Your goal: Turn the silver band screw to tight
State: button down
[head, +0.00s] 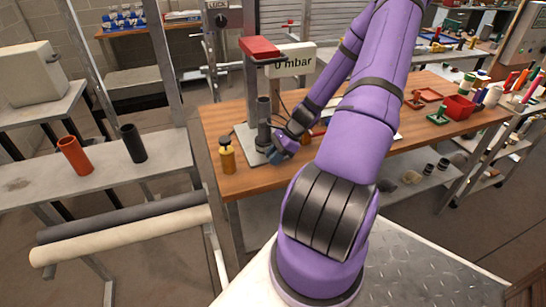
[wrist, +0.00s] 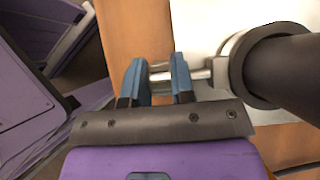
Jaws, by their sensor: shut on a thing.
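The silver band (wrist: 236,66) is wrapped around an upright black pipe (wrist: 292,72) in the wrist view. Its silver screw (wrist: 160,77) sticks out to the left of the band. My gripper (wrist: 158,80) has its two blue fingers on the screw, one on each side, and is shut on it. In the head view my gripper (head: 277,154) is low at the pipe (head: 263,122) on the wooden bench, and my arm comes down from the upper right. The band and screw are too small and covered to make out in the head view.
A red-topped post (head: 260,47) and a "0 mbar" sign (head: 294,62) stand behind. Red bins (head: 459,107) and bottles stand at the right. An orange tube (head: 74,155) stands on the left shelf.

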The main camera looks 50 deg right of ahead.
jog(key=shift+s+d+t+y, duration=0.15)
jog(key=shift+t+y, duration=0.4)
jog(key=shift+y, duration=0.35)
jog(key=shift+d+t+y, duration=0.15)
jog(key=shift+t+y, duration=0.4)
jog(key=shift+y, duration=0.35)
jog(key=c, duration=1)
grip_release()
jog(key=shift+o, duration=0.2)
jog(key=v, duration=1)
jog(key=shift+s+d, duration=0.2)
jog(key=shift+d, duration=0.15)
